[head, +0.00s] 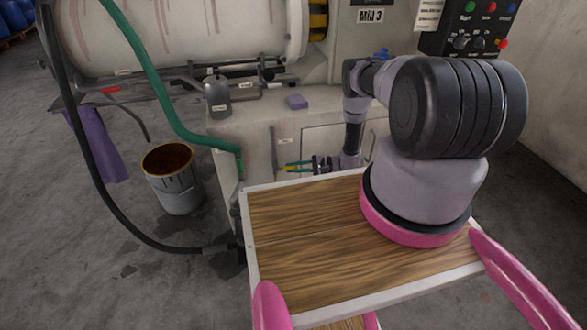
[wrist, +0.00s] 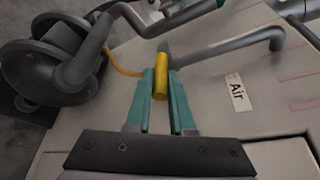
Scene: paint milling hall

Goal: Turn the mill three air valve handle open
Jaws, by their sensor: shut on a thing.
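The yellow air valve handle (wrist: 161,77) sits between the two green fingertips of my gripper (wrist: 161,84) in the wrist view, and the fingers are shut on it. A thin yellow strip runs left from it, and a grey pipe (wrist: 225,47) passes just beyond it to the right. A tag reading "Air" (wrist: 238,92) is on the panel to its right. In the head view my gripper (head: 288,167) is at the front of the machine labelled "Mill 3" (head: 370,16); a small yellow bit shows at its fingertips. The valve body is not clearly visible.
A dark round fitting (wrist: 45,72) with a bent grey pipe is left of the handle. In the head view, a green hose (head: 160,85), a bucket (head: 174,180) and a purple cloth (head: 97,145) are to the left.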

